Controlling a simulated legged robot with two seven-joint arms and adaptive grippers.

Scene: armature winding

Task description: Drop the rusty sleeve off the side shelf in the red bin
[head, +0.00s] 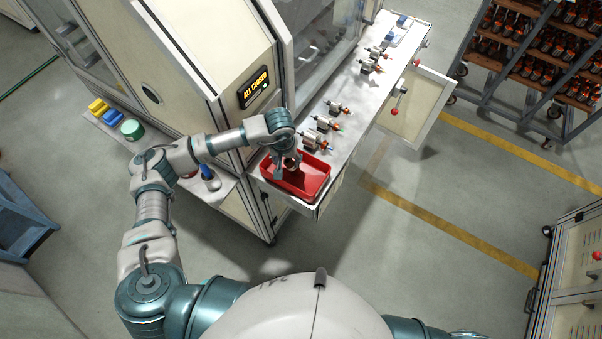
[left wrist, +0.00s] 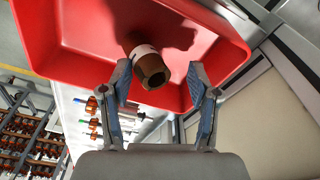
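The rusty sleeve (left wrist: 150,68) is a short brown tube with a pale band. In the left wrist view it is over the red bin's (left wrist: 85,62) floor, just past my left gripper's (left wrist: 160,75) fingertips. The fingers are spread, with a clear gap between the right finger and the sleeve. I cannot tell if the sleeve touches the bin floor. In the head view my left gripper (head: 286,160) reaches down into the red bin (head: 312,178), and the sleeve (head: 291,164) shows partly behind it. My right gripper is not clearly visible; only part of that arm shows at the bottom edge.
The bin stands at the near end of a white shelf (head: 345,95) with several small armatures (head: 328,124) along it. The machine cabinet (head: 215,50) is close on the left. A side ledge holds a green round item (head: 132,129) and yellow and blue blocks (head: 98,107).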

